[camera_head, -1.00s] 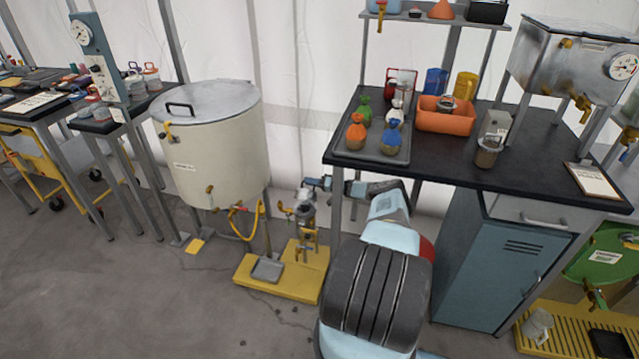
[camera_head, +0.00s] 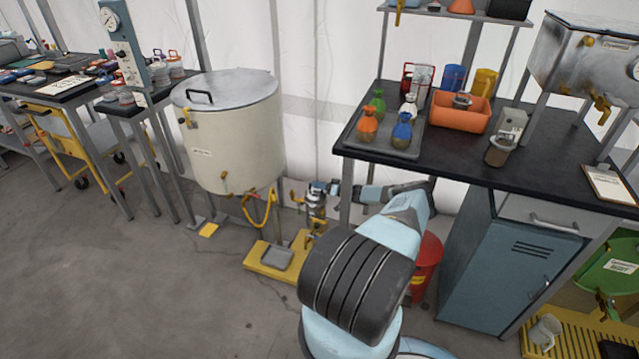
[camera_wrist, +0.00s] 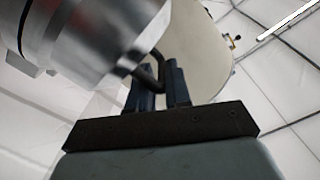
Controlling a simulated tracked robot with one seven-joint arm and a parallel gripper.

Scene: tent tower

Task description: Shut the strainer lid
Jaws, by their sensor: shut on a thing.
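The strainer (camera_head: 315,207) is a small metal fitting with brass-coloured parts, standing above the yellow platform (camera_head: 262,260). My gripper (camera_head: 328,187) reaches in from the right at the strainer's top. In the wrist view my gripper's blue fingers (camera_wrist: 161,88) are shut on a dark bent handle (camera_wrist: 152,72). The handle adjoins a shiny metal cylinder (camera_wrist: 90,40) at upper left, seemingly the strainer's lid or body. The gripper hides part of the strainer top in the head view. I cannot tell how far the lid is open.
A cream tank (camera_head: 235,135) stands behind and left of the strainer, with a yellow hose (camera_head: 262,212) below. The dark bench (camera_head: 540,165) is on the right, its leg close to my arm. A red bin (camera_head: 425,265) stands behind my arm. Open floor is at left.

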